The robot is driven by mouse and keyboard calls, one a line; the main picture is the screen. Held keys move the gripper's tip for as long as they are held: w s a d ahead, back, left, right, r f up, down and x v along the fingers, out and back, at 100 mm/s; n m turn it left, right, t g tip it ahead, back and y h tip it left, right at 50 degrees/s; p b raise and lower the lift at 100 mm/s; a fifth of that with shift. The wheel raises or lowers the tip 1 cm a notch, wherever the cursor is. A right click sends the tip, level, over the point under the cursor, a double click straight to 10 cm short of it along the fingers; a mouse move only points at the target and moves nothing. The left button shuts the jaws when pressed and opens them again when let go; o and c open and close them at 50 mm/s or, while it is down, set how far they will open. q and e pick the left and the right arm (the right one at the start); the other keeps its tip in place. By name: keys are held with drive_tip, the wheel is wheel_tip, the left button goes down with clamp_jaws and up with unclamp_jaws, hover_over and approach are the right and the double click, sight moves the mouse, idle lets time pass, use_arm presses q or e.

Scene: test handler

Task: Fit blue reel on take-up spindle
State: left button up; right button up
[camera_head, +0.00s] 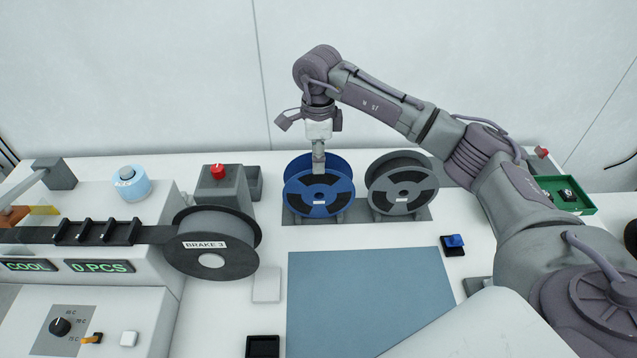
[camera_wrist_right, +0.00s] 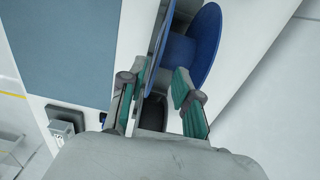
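The blue reel (camera_head: 319,192) stands upright in a grey rack (camera_head: 290,217) at the back of the table, left of a grey reel (camera_head: 402,186). My right gripper (camera_head: 318,163) reaches down from above to the top of the blue reel. In the right wrist view, its green-padded fingers (camera_wrist_right: 160,92) are apart, with one flange of the blue reel (camera_wrist_right: 205,45) between them; a gap shows beside the right finger. A dark reel (camera_head: 212,262) labelled "BRAKE 3" is at the right end of the handler; no bare take-up spindle shows. My left gripper is out of view.
A blue-grey mat (camera_head: 365,295) lies clear in front of the rack. A red button box (camera_head: 222,186) stands left of the blue reel. A green tray (camera_head: 578,196) is at the right.

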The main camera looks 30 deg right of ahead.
sight(319, 187)
drive_tip(key=f, duration=0.1)
drive_tip(key=f+p, duration=0.1)
drive_tip(key=f, duration=0.1)
drive_tip(key=shift+s+f+p, duration=0.25)
drive_tip(key=shift+p, duration=0.1)
drive_tip(key=shift+f, duration=0.25)
drive_tip(key=shift+w+f, duration=0.1)
clamp_jaws()
